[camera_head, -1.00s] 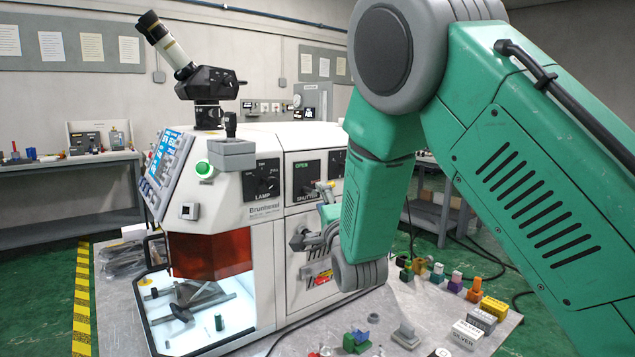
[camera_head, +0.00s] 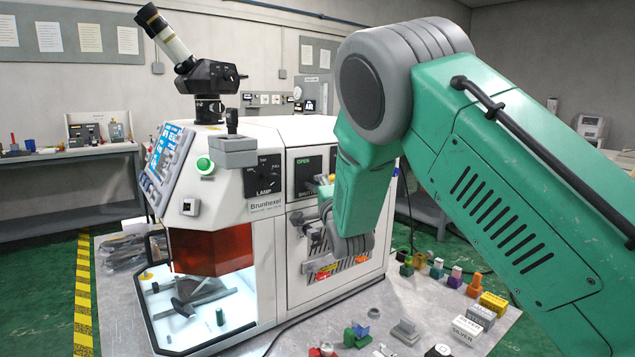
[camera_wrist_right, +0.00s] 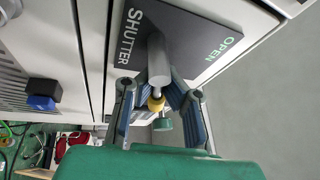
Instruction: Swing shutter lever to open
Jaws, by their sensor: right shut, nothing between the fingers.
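The shutter panel (camera_head: 304,172) is a dark plate with green OPEN lettering on the front of the white machine (camera_head: 262,225). In the right wrist view the plate (camera_wrist_right: 190,48) fills the top, marked SHUTTER and OPEN. The shutter lever (camera_wrist_right: 157,60) is a grey cylinder sticking out from it toward the camera, with a yellow ring and a green part below. My right gripper (camera_wrist_right: 149,78) is at the lever, shut and holding nothing; its fingers show on both sides of the lever. Contact cannot be told. My left gripper is out of view.
A LAMP knob (camera_head: 265,174) sits left of the shutter panel. A grey handle (camera_head: 300,218) is below it. Several small coloured parts and labelled blocks (camera_head: 467,328) lie on the metal table (camera_head: 290,345). A lit chamber with an orange shield (camera_head: 210,250) is at the front left.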

